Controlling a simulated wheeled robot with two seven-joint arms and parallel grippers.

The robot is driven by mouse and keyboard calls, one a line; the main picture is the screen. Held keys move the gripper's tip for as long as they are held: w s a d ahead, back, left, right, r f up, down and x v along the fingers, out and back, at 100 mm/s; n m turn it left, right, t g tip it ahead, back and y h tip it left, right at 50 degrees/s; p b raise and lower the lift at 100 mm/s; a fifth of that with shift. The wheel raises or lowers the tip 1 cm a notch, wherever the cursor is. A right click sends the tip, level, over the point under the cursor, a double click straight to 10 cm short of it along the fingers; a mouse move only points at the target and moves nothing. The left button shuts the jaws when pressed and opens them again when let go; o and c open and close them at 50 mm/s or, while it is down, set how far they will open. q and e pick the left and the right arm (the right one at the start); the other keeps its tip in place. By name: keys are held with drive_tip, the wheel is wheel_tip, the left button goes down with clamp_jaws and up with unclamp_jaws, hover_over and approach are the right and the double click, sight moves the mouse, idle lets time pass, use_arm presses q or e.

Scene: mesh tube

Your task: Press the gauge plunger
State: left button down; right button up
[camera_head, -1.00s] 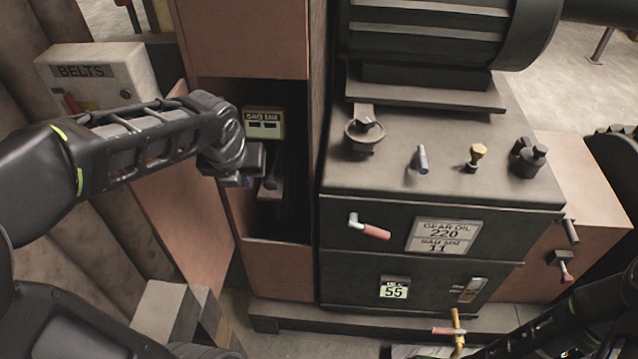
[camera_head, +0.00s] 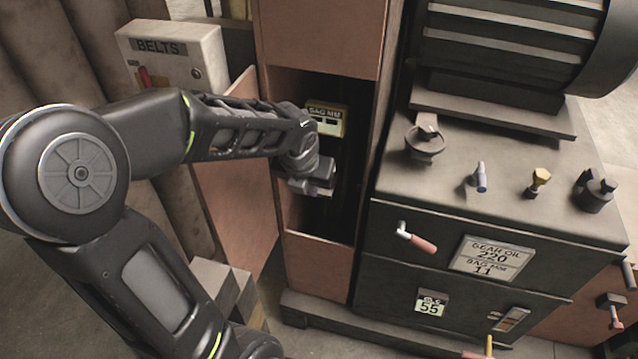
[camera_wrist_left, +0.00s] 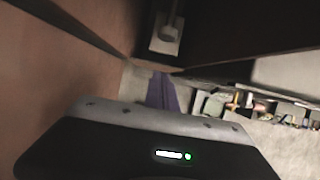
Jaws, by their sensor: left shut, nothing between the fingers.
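The gauge (camera_head: 326,121), a small box with a yellowish face marked SAG MM, sits inside the open recess of the brown cabinet. My left gripper (camera_head: 318,188) is shut and empty, just below the gauge in front of the recess. In the head view it covers the area under the gauge. My right gripper is out of view.
The brown cabinet's open door (camera_head: 235,185) and side walls bound the recess closely. A white BELTS box (camera_head: 175,65) is at left. The dark machine housing (camera_head: 480,215), with a red-handled crank (camera_head: 417,238) and several knobs, stands at right.

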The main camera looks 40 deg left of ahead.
use_arm(q)
drive_tip(key=w+a+f, duration=0.2)
drive_tip(key=w+f, duration=0.3)
drive_tip(key=shift+w, duration=0.4)
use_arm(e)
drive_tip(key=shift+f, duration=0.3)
